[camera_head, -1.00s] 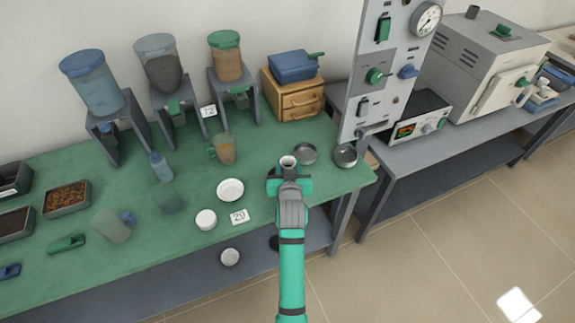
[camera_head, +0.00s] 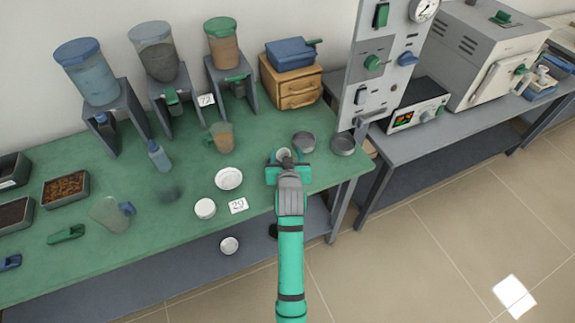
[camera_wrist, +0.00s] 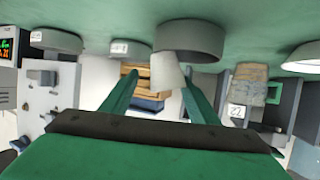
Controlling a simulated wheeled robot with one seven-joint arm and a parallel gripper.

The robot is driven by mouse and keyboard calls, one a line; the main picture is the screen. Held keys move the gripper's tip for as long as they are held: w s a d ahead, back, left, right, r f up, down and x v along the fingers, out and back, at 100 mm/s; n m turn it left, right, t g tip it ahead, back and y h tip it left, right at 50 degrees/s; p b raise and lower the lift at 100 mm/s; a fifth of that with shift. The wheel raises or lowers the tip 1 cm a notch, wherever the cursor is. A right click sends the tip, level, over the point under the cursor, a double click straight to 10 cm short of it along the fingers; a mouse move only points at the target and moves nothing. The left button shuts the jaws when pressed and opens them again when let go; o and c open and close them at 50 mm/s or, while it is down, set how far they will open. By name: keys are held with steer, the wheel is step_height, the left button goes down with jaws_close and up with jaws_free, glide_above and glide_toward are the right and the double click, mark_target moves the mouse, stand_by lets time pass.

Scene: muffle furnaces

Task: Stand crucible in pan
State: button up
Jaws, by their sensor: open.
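The pale crucible (camera_wrist: 167,76) shows between my fingers in the wrist view, which is upside down. It overlaps the rim of a grey round pan (camera_wrist: 192,38) and seems to stand in it; its base is hidden. In the head view, the pan's rim (camera_head: 283,151) shows just beyond my gripper (camera_head: 287,168), near the table's front right, with the crucible mostly hidden there. My gripper is open, with its green fingers (camera_wrist: 160,104) on either side of the crucible and apart from it.
Two more grey pans (camera_head: 304,141) (camera_head: 343,145) stand close behind and to the right on the green table (camera_head: 130,182). A grey panel (camera_head: 372,75) rises at the right.

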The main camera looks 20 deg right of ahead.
steer(key=v, duration=1.2)
steer(key=s+a+f+n+t+y, duration=0.1)
steer(key=s+a+f, duration=0.4)
steer(key=s, duration=0.3)
steer(key=s+a+f+n+y, duration=0.1)
steer(key=s+a+f, duration=0.3)
steer(key=s+a, duration=0.25)
steer(key=s+a+r+n+y, duration=0.1)
steer(key=s+a, duration=0.2)
steer(key=s, duration=0.7)
steer(key=s+a+r+t+y, duration=0.1)
steer(key=s+a, duration=0.3)
steer(key=s, duration=0.6)
steer(key=shift+a+r+n+t, duration=0.3)
steer(key=shift+r+n, duration=0.1)
steer(key=shift+r, duration=0.3)
steer(key=shift+s, duration=0.1)
steer(key=shift+s, duration=0.1)
